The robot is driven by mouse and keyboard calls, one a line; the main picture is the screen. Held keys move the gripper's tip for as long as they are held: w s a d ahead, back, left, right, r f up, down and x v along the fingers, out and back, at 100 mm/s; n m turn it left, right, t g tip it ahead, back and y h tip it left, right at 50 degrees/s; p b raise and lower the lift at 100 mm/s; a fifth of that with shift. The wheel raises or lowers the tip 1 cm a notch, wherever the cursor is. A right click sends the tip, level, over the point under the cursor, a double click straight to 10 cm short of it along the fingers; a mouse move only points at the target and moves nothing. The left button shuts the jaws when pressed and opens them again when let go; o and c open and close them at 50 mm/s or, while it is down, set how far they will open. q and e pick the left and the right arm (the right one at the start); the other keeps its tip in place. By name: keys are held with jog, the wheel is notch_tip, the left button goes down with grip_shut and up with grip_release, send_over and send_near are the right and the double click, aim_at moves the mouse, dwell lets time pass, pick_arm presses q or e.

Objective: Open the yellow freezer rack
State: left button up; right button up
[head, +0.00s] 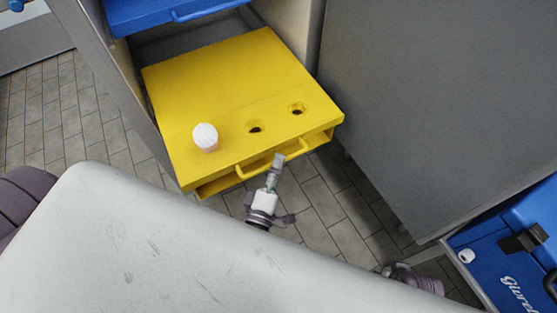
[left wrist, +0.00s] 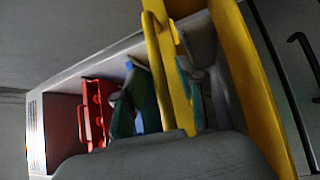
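The yellow freezer rack (head: 225,75) is pulled well out of the cabinet, with a white ribbed cap (head: 205,136) near its left front corner and two dark holes to the right. Its yellow handle (head: 253,170) runs along the front. My left gripper (head: 279,160) is at this handle and looks shut on it. In the left wrist view a yellow bar (left wrist: 172,75) passes between the greenish fingers, and a wide yellow panel (left wrist: 248,80) is to the right. The exact finger contact is partly hidden.
A blue rack (head: 160,12) with a handle is above the yellow one. A red rack (left wrist: 98,110) shows in the left wrist view. A grey panel (head: 430,90) stands close on the right. A blue case (head: 510,250) is at lower right. Tiled floor (head: 60,110) is clear at left.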

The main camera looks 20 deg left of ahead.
pick_arm(q)
jog(key=s+f, duration=0.1)
jog(key=s, duration=0.9)
jog(key=shift+s+d+f, duration=0.25)
jog(key=shift+s+d, duration=0.05)
jog(key=shift+d, duration=0.1)
